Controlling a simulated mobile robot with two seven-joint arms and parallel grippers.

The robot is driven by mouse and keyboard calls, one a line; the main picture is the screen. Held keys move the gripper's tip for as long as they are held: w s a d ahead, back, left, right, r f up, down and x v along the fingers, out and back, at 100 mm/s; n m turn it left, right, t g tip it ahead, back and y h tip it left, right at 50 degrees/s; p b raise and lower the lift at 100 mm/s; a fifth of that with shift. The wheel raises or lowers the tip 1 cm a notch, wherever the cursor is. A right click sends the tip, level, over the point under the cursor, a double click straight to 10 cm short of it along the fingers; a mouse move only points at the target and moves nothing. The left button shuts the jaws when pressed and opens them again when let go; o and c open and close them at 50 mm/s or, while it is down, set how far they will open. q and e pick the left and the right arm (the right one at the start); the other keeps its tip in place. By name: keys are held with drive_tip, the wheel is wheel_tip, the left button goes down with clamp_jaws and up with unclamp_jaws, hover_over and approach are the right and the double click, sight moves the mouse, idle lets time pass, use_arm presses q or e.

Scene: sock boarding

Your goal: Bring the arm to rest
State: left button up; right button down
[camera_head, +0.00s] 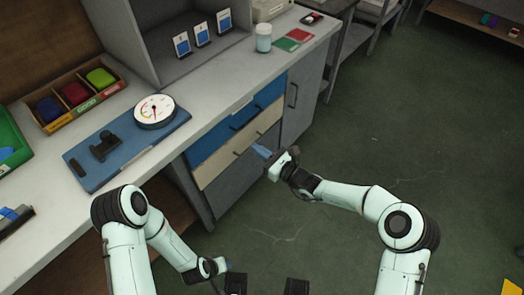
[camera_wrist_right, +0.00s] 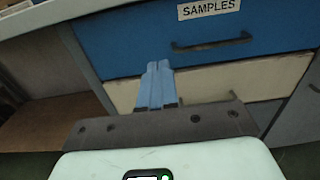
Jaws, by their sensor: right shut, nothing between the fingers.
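My right arm reaches in from the right in the head view. Its gripper (camera_head: 260,150) has blue fingers and is in front of the cabinet's drawers. In the right wrist view the two fingers (camera_wrist_right: 157,72) lie together, shut with nothing between them. Behind them are a blue drawer (camera_wrist_right: 113,33) labelled SAMPLES and a cream drawer (camera_wrist_right: 215,84). Whether the fingertips touch the drawer fronts is unclear. My left arm is folded low at the left. Its gripper (camera_head: 226,266) is small and partly hidden, near the bottom edge.
The counter (camera_head: 221,97) carries a blue board (camera_head: 140,154) with a round dial gauge (camera_head: 155,111), and a sorting box (camera_head: 59,123) with coloured bundles. A jar (camera_head: 264,38) stands farther back. The green floor (camera_head: 400,130) right of the cabinet is mostly clear.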

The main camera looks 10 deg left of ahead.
use_arm(q)
drive_tip(key=shift+s+d+r, duration=0.15)
drive_tip(key=shift+s, duration=0.15)
use_arm(e)
drive_tip(key=shift+s+d, duration=0.35)
drive_tip(key=shift+d, duration=0.2)
drive_tip(key=shift+f, duration=0.15)
